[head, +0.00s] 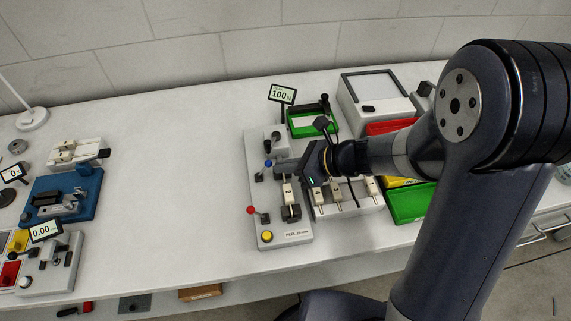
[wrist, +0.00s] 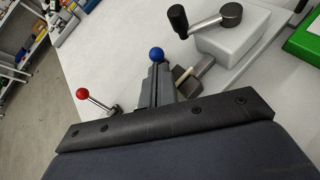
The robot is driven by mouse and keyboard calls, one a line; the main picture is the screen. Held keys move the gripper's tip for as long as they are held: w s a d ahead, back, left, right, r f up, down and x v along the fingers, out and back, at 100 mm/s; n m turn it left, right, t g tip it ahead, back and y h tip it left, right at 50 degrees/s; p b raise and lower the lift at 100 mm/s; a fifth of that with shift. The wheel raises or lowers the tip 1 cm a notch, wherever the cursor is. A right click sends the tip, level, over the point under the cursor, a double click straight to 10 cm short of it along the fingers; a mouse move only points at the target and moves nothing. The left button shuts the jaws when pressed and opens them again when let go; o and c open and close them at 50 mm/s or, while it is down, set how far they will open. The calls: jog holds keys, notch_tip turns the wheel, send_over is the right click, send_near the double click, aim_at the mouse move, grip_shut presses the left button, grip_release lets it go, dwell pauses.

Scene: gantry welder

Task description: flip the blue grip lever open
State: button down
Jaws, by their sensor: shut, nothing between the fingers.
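The blue grip lever shows as a blue ball knob (head: 268,163) on the left part of the light grey peel test fixture (head: 257,188). In the wrist view the blue knob (wrist: 157,54) appears right at the far end of my fingers; I cannot tell whether they touch. My gripper (head: 278,169) reaches in from the right, just beside the knob. In the wrist view my gripper (wrist: 158,72) has its fingers together with nothing between them. The lever's lower part is mostly hidden behind the fingers in the wrist view.
A red ball lever (head: 250,210) stands nearer the front of the fixture, above a yellow button (head: 267,236). A black-handled crank (wrist: 178,19) on a grey block lies just beyond the blue knob. A display (head: 282,95) and a green bin (head: 315,124) stand behind.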

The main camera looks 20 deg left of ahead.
jog(key=shift+r, duration=0.1)
jog(key=shift+s+a+r+h+p, duration=0.1)
jog(key=shift+a+r+h+p, duration=0.1)
jog(key=shift+h+p, duration=0.3)
jog(key=shift+s+r+p, duration=0.1)
jog(key=shift+r+p, duration=0.05)
jog(key=shift+p, duration=0.3)
jog(key=h+p, duration=0.1)
jog(key=a+r+p, duration=0.1)
jog(key=p, duration=0.1)
jog(key=shift+s+a+r+n+t+h, duration=0.1)
jog(key=shift+s+r+n+t+h, duration=0.1)
jog(key=shift+s+n+t+h, duration=0.15)
jog(key=shift+s+a+r+n+t+h+p, duration=0.3)
jog(key=shift+a+t+h+p, duration=0.2)
jog(key=shift+h+p, duration=0.35)
jog(key=shift+s+a+p, duration=0.15)
jog(key=shift+s+a, duration=0.2)
jog(key=shift+a, duration=0.35)
jog(key=shift+s+a+p, duration=0.15)
jog(key=shift+s+a, duration=0.15)
jog(key=shift+a, duration=0.35)
jog(key=shift+w+d, duration=0.1)
jog(key=shift+r, duration=0.15)
